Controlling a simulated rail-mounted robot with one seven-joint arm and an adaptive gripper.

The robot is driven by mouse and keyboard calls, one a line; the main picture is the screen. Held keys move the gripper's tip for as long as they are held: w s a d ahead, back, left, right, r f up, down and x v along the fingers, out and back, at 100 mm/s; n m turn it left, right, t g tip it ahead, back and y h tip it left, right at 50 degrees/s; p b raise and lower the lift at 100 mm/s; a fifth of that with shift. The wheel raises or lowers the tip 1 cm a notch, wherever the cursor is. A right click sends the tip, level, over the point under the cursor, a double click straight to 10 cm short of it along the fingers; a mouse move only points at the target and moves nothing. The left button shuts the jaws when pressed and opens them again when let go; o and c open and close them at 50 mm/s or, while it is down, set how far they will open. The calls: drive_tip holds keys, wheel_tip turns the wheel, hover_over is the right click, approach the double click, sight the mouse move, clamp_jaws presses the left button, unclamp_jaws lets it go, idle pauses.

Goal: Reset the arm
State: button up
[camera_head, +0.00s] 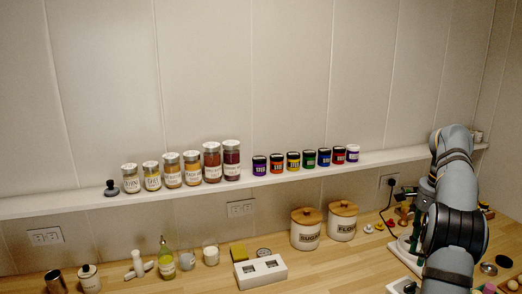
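My grey and black arm rises from the bottom right, in front of the counter, and bends near the wall shelf. Small dark parts beside its upper section look like my gripper (410,192). They are small and partly hidden by the arm, so I cannot make out the fingers or whether they hold anything.
A white wall shelf (70,204) carries several spice jars (213,164) and small dark-lidded jars (293,162). Below, the wooden counter (340,270) holds a sugar canister (305,233), a flour canister (342,224), a white box (260,271) and a green bottle (166,262). Small items crowd the right end.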

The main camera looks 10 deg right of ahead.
sight(412, 284)
wheel_tip(412, 284, down, 11)
drive_tip(key=shift+a+f, duration=0.1)
drive_tip(key=n, duration=0.2)
drive_tip(key=shift+w+n+p, duration=0.1)
drive_tip(key=shift+n+p, duration=0.2)
drive_tip(key=shift+p, duration=0.05)
drive_tip(key=n, duration=0.3)
drive_tip(key=shift+d+p, duration=0.2)
drive_tip(key=shift+p, duration=0.1)
drive_tip(key=n+p, duration=0.1)
drive_tip(key=n, duration=0.6)
drive_tip(key=shift+w, duration=0.1)
